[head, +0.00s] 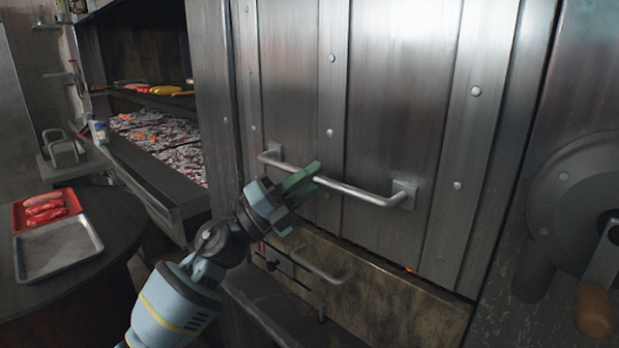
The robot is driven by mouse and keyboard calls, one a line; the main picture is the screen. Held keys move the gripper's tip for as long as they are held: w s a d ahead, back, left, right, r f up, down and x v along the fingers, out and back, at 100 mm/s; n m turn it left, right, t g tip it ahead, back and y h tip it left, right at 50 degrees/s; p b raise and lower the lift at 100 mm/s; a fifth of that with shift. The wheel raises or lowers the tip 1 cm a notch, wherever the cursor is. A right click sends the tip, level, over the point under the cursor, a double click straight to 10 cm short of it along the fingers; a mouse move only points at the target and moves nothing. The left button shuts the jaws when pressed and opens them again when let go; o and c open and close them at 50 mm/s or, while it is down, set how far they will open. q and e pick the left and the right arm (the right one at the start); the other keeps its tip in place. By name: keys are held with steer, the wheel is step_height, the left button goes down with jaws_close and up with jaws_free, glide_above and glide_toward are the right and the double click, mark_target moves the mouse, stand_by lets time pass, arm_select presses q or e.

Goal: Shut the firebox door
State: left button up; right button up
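The firebox door (395,85) is a large riveted steel panel in the middle and right of the head view. A horizontal bar handle (360,193) is fixed across its lower part. Below its bottom edge runs a thin dark gap with a small orange glow (411,270). My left gripper (306,182) is at the left half of the handle, its green fingers overlapping the bar. Whether the fingers are closed on the bar is not clear. My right gripper is not in view.
A tan panel with a smaller handle (318,271) lies below the door. A wheel with a wooden-gripped crank (592,305) is at the right. At the left are an ember bed (160,135), and a dark table (115,215) with a red meat tray (70,197) and a bare metal tray (92,232).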

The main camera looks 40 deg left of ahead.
arm_select(q)
steer(key=o, duration=0.3)
steer(key=shift+w+f, duration=0.1)
steer(key=shift+f, duration=0.1)
steer(key=shift+o, duration=0.2)
steer(key=shift+r, duration=0.15)
steer(key=b+v, duration=0.2)
steer(key=v, duration=0.6)
